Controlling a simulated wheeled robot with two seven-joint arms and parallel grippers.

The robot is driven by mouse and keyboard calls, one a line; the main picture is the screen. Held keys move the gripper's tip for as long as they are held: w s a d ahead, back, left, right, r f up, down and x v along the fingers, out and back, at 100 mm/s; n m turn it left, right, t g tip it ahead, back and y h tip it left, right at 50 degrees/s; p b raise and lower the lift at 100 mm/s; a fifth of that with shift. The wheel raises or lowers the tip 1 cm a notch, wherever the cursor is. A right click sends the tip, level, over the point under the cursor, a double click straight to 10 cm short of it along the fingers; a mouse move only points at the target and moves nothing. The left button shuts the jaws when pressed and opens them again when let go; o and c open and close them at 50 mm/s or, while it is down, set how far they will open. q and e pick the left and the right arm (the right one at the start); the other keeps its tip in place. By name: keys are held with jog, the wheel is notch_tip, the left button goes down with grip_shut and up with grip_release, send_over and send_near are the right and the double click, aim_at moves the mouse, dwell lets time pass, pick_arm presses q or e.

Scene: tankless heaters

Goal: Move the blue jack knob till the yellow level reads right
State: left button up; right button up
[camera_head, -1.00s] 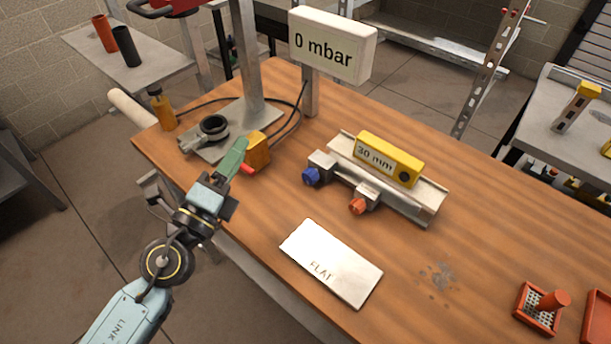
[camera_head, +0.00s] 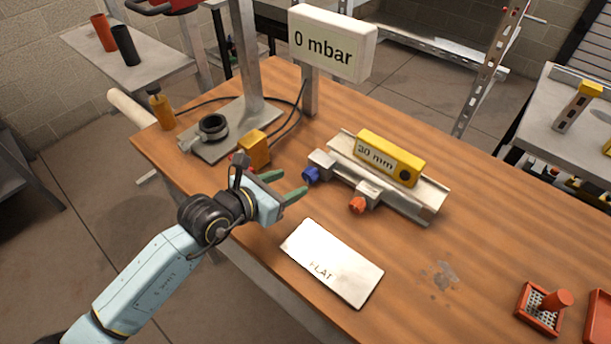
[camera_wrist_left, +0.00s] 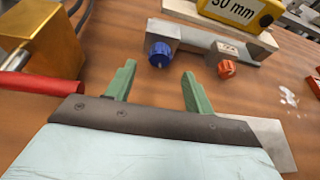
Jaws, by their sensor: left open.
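The blue jack knob (camera_head: 311,174) sits at the left end of a grey metal fixture (camera_head: 428,202) on the wooden bench. In the left wrist view the blue knob (camera_wrist_left: 160,54) lies just beyond the gap between my fingertips. The yellow level (camera_head: 389,158), marked "30 mm", rests on the fixture; its lower part shows in the wrist view (camera_wrist_left: 240,10). An orange-red knob (camera_head: 357,205) is on the front of the same fixture. My left gripper (camera_head: 287,186) is open and empty, its green fingers pointing at the blue knob without touching it. My right gripper is not in view.
A white plate marked "FLAT" (camera_head: 332,264) lies in front of the fixture. A brass block (camera_head: 254,149) with a red handle (camera_wrist_left: 40,84) is close to my left gripper. A "0 mbar" display (camera_head: 332,44) stands behind. The bench's middle right is mostly clear.

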aim_at(308, 178)
pick_arm(q)
jog(key=x, duration=0.6)
jog(key=shift+w+d+f+b, duration=0.1)
jog(key=shift+w+d+b, duration=0.2)
jog(key=shift+b, duration=0.1)
jog(key=c, duration=1)
jog(key=shift+o, duration=0.2)
jog(key=shift+s+d+m+t+y+p, duration=0.2)
jog(key=shift+m+t+y+p, duration=0.35)
jog(key=shift+m+p, duration=0.85)
jog(key=y+p, duration=0.1)
jog(key=p, duration=0.2)
jog(key=shift+m+t, duration=0.25)
jog(key=shift+m, duration=0.05)
jog(key=shift+f+m+t+p, duration=0.1)
jog(key=shift+m+t+p, duration=0.2)
jog(key=shift+m+p, duration=0.35)
jog(key=o, duration=1)
jog(key=shift+c, duration=0.2)
